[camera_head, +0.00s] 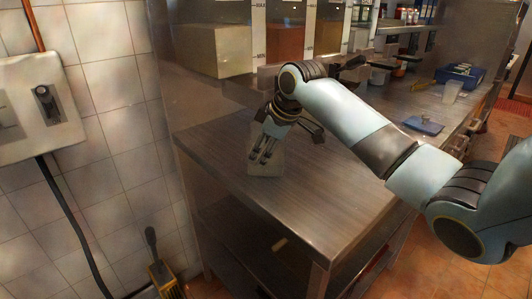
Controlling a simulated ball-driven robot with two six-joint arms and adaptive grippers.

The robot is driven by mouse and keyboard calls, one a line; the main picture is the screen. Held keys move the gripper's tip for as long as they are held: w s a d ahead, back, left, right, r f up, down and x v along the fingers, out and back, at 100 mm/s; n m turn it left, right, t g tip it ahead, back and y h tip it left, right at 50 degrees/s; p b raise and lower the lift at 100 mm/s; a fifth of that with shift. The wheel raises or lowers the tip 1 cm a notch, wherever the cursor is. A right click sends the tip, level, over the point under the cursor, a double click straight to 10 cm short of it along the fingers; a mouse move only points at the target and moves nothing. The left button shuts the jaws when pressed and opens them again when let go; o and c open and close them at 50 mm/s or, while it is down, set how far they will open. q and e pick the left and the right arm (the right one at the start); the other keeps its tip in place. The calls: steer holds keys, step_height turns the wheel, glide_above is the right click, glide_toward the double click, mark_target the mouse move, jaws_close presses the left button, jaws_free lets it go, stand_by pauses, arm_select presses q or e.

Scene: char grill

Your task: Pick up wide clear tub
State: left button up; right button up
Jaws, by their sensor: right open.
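The wide clear tub (265,165) stands on the near left part of the steel counter, see-through and pale. My right gripper (262,156) points down over the tub, with its fingers in front of the tub's upper part. The fingers are apart. I cannot tell whether they touch the tub. My right arm reaches in from the right across the counter. My left gripper is not in view.
The steel counter (310,205) is clear in front and to the right of the tub. A blue tray (423,125), a clear cup (452,92) and a blue box (462,75) are farther right. Dispensers (220,50) line the back. A tiled wall (115,110) is at left.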

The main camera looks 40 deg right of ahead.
mark_target(255, 174)
steer(key=x, duration=0.5)
steer(key=shift+a+f, duration=0.1)
steer(key=shift+f, duration=0.15)
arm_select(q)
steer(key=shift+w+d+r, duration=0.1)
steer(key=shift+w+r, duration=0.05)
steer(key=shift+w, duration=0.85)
arm_select(e)
steer(key=shift+c, duration=0.2)
steer(key=c, duration=1.1)
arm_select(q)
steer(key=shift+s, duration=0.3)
arm_select(e)
jaws_close()
steer(key=shift+r, duration=0.15)
